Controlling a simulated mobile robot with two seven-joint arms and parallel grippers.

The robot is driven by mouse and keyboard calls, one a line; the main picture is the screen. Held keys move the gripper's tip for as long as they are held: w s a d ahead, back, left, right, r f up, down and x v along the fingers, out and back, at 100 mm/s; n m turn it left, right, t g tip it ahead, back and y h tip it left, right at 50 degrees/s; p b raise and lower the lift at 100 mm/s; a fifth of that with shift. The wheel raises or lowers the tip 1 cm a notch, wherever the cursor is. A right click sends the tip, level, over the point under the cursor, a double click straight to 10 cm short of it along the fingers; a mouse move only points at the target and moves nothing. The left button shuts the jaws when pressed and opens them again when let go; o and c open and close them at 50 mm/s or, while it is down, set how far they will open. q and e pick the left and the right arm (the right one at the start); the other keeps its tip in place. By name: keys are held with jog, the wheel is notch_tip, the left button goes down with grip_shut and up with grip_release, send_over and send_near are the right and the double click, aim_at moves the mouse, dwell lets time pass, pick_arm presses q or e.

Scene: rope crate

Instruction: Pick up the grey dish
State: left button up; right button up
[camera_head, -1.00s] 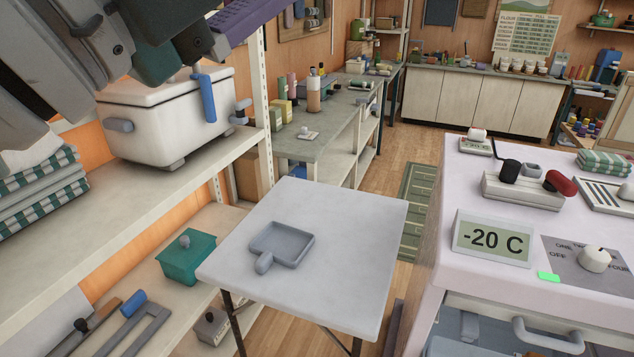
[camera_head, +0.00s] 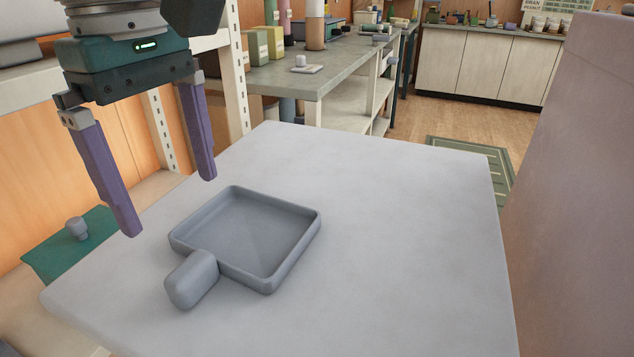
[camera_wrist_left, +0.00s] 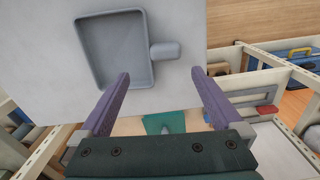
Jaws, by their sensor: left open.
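The grey dish (camera_head: 247,235) is a shallow, square tray with a stubby handle (camera_head: 192,279) toward the front left. It lies flat and empty on a pale table (camera_head: 400,230). My left gripper (camera_head: 173,207) is open, its two purple fingers pointing down. It hangs to the left of the dish, above the table's left edge, and touches nothing that I can see. In the left wrist view the dish (camera_wrist_left: 115,50) lies beyond the fingertips of the gripper (camera_wrist_left: 161,75), with nothing between the fingers. My right gripper is not in view.
A teal lidded box (camera_head: 60,250) is below the table's left edge. A shelf post (camera_head: 236,85) stands behind my left gripper. A tall pale block (camera_head: 570,180) rises to the right. The table right of the dish is clear.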

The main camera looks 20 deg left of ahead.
aim_at(190, 263)
pick_arm(q)
jog(key=shift+a+f, duration=0.15)
jog(key=shift+f, duration=0.35)
jog(key=f, duration=0.2)
jog(key=f+b, duration=0.1)
jog(key=f, duration=0.2)
jog(key=s+f, duration=0.1)
jog(key=f, duration=0.2)
jog(key=shift+d+f, duration=0.2)
jog(key=shift+f, duration=0.3)
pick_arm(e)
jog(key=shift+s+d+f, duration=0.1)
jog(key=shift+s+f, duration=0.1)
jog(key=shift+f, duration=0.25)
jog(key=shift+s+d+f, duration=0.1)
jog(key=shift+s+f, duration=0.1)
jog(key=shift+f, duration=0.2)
pick_arm(q)
jog(key=shift+w, duration=0.1)
jog(key=shift+c, duration=0.2)
grip_shut()
jog(key=shift+r, duration=0.1)
